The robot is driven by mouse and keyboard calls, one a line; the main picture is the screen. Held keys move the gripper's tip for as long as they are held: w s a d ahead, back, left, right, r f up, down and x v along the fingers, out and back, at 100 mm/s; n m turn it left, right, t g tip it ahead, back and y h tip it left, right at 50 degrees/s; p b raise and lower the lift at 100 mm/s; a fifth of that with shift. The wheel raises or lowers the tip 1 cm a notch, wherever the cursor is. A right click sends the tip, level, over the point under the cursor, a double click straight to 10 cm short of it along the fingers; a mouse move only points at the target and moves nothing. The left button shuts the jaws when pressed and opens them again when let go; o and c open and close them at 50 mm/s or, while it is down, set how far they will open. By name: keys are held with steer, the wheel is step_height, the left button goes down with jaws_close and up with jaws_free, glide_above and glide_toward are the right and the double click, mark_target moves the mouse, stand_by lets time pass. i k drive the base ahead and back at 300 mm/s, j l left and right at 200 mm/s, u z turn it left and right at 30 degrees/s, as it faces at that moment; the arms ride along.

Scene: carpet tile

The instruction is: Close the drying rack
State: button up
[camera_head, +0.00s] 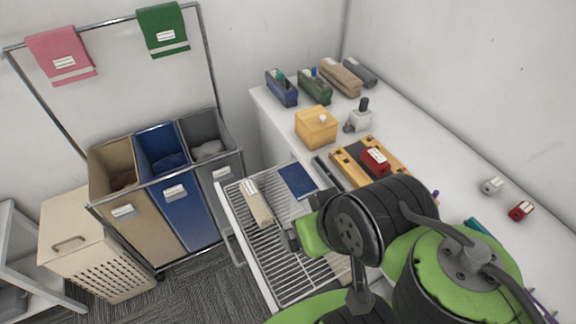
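The drying rack (283,282) is a white wire-grid pull-out, drawn out from the white counter at the middle of the head view. Its left side edge (240,240) is in plain view. A beige folded cloth (256,205) with a white label and a dark blue cloth (297,181) lie on the grid. My gripper (291,240) shows only in part as a dark end beside my green and black arm, over the rack. I cannot tell whether it touches the rack or whether its fingers are apart. My arm hides the rack's right part.
Tan, blue and grey hamper bins (172,193) stand left of the rack, with a cream basket (95,240) beyond. The white counter (440,150) holds a wooden box (316,126), a wooden board (346,166) with a red item, and caddies. Carpet (215,295) is clear at lower left.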

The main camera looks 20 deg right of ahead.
mark_target(250, 260)
steer(key=j+z, duration=0.35)
steer(key=j, duration=0.55)
steer(key=u, duration=0.45)
steer(key=l+u, duration=0.1)
steer(key=u, duration=0.75)
steer(key=l+u, duration=0.1)
steer(key=u, duration=1.2)
steer(key=k, duration=0.05)
